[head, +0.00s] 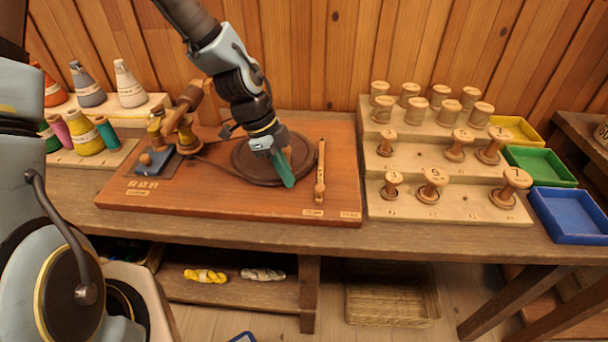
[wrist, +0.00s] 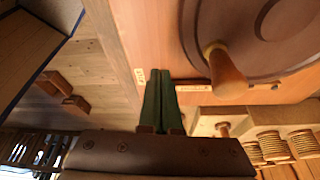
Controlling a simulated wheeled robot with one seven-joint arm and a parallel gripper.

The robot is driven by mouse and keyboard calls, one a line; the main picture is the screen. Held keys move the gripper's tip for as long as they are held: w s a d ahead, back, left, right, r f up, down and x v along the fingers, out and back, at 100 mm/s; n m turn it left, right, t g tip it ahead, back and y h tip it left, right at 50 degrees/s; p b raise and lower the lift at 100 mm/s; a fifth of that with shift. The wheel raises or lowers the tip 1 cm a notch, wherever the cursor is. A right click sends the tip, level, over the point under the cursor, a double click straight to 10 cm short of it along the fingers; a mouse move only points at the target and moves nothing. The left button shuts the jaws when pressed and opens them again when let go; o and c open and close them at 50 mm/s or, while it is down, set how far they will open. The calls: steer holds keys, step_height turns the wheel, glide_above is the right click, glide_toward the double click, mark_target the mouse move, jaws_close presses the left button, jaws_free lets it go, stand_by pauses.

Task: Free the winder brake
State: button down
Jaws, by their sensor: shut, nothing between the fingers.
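The wooden winder board (head: 220,203) lies on the bench. Its dark round wheel (head: 250,172) also shows in the wrist view (wrist: 262,48), with an upright wooden handle (wrist: 226,72) on it. A slim wooden lever (head: 321,165), which looks like the brake, lies right of the wheel, its knobbed end pointing to the front edge near the left of two small labels (head: 313,212). The lettering is too small to read surely. My gripper (head: 289,186) is shut and empty, its green fingers over the wheel's right side, left of the lever. The fingers (wrist: 158,72) hide part of the board in the wrist view.
Right of the board, a stepped wooden rack (head: 460,205) holds several spools. Yellow, green (head: 540,165) and blue trays (head: 572,214) stand at its right. Cones of yarn (head: 88,86) stand at the left. A winding head (head: 178,130) rises at the board's left.

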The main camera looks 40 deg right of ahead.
steer(key=shift+s+d+r+p, duration=0.15)
steer(key=shift+s+d+p, duration=0.25)
steer(key=shift+s+d, duration=0.9)
steer(key=shift+s, duration=0.15)
steer(key=shift+f, duration=0.2)
steer(key=s+d+n+b, duration=0.1)
steer(key=d, duration=0.1)
steer(key=s+d+n+b, duration=0.1)
steer(key=s+d, duration=0.1)
steer(key=s+d+n+b, duration=0.1)
steer(key=s+d, duration=0.1)
steer(key=shift+d+t+h, duration=0.2)
steer(key=shift+t+h, duration=0.2)
steer(key=shift+d+r, duration=0.1)
steer(key=shift+d, duration=0.05)
steer(key=shift+s, duration=0.1)
